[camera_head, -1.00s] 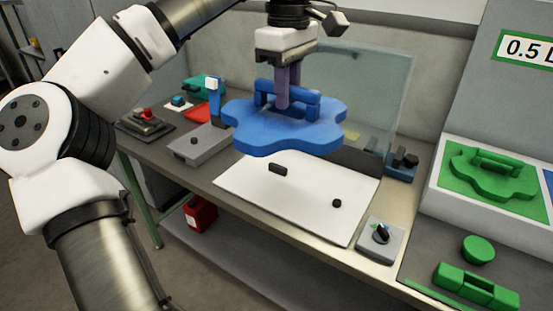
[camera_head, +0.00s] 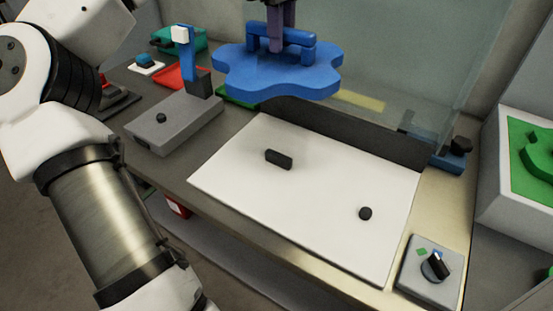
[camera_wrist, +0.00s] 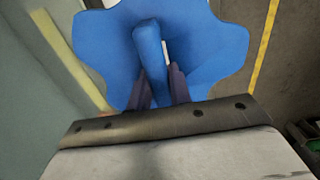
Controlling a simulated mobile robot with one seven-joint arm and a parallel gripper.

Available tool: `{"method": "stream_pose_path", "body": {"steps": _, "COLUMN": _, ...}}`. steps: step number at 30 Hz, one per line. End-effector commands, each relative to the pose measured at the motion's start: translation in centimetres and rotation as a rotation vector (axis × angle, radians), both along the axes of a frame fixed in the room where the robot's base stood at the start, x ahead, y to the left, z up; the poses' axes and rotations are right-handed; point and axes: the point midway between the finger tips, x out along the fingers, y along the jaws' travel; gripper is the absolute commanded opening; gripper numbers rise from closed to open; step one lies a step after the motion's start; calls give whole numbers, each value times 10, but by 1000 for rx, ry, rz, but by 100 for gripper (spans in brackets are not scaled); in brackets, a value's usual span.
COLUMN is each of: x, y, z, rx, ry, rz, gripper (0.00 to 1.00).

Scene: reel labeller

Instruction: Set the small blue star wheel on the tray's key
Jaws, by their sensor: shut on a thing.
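The blue star wheel (camera_head: 277,74) has rounded lobes and a bar handle on top. My gripper (camera_head: 275,48) is shut on that handle and holds the wheel in the air above the back of the white tray (camera_head: 320,205). In the wrist view the wheel (camera_wrist: 215,45) fills the upper middle, its handle between my fingers (camera_wrist: 158,88). On the tray stand a dark oblong key (camera_head: 278,159) at the left and a small round black peg (camera_head: 365,213) at the right. The wheel is apart from both. Its underside is hidden.
A grey box with a blue lever (camera_head: 188,68) stands left of the tray. A grey box with a black knob (camera_head: 434,266) is at the front right. A clear screen (camera_head: 400,70) rises behind the tray. A green star-shaped piece (camera_head: 543,158) sits far right.

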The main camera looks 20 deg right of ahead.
Motion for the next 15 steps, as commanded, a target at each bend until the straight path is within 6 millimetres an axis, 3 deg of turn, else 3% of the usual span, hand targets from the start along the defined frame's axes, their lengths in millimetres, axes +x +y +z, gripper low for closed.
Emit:
{"method": "stream_pose_path", "body": {"steps": 7, "x": 0, "y": 1, "z": -27, "rx": 0, "ry": 0, "rz": 0, "gripper": 0}}
{"method": "stream_pose_path", "body": {"steps": 15, "x": -1, "y": 0, "z": -94, "rx": 0, "ry": 2, "rz": -3, "gripper": 0}}
